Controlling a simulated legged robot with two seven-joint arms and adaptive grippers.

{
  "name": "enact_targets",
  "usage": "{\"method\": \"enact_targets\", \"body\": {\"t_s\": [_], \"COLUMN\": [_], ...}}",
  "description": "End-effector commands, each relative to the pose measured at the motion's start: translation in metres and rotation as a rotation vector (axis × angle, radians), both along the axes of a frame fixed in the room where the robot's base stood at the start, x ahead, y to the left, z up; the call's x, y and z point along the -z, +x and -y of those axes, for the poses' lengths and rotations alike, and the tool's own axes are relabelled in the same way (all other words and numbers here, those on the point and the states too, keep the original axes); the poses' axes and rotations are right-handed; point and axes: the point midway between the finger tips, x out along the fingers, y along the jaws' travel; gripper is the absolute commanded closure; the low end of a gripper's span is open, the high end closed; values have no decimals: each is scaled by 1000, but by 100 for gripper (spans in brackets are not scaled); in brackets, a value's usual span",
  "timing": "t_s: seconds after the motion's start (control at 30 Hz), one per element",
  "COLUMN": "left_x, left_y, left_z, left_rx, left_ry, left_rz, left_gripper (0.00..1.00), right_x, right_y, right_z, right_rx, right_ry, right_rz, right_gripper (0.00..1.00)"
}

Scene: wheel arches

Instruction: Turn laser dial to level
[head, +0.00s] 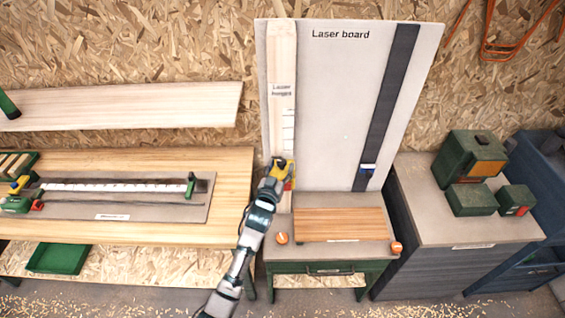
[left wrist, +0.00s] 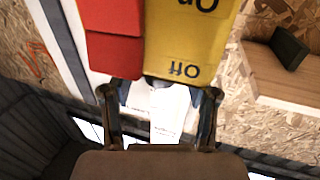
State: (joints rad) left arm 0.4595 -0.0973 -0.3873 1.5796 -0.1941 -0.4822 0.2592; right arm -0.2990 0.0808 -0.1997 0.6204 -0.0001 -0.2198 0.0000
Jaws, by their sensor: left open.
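The grey laser board (head: 335,90) stands upright against the wall. A wooden strip labelled "Laser height" (head: 282,55) runs down its left side. A small yellow and red device (head: 288,167) sits low on this strip. In the left wrist view its yellow face (left wrist: 185,45) reads "On" and "Off" upside down, beside a red part (left wrist: 110,40). My left gripper (head: 279,171) is at the device and partly covers it. In the left wrist view its open fingers (left wrist: 160,95) lie at the device's near end, apart. I cannot make out a dial or its setting.
A dark strip with a blue and white piece (head: 367,170) runs down the board's right side. A wooden plank (head: 340,224) lies on the green bench below, between orange round pieces. Green boxes (head: 470,160) stand right; a workbench (head: 230,190) stands left.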

Motion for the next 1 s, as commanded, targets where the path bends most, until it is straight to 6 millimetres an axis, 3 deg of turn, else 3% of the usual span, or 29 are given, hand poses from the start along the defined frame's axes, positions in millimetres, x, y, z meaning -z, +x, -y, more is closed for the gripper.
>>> {"method": "enact_targets", "body": {"t_s": [0.2,0.5,0.73,1.0], "left_x": [0,0,1,0], "left_y": [17,19,19,19], "left_z": [5,6,7,6], "left_rx": [0,0,0,13], "left_ry": [0,1,1,3], "left_rz": [0,-1,-1,0], "left_gripper": [40,40,98,100], "right_x": [-1,-1,-1,-3], "right_y": [0,0,0,-1], "right_z": [0,0,0,0], "right_rx": [0,0,0,0], "right_ry": [0,0,0,0], "right_rz": [0,0,-1,-1], "right_gripper": [100,100,100,100]}}
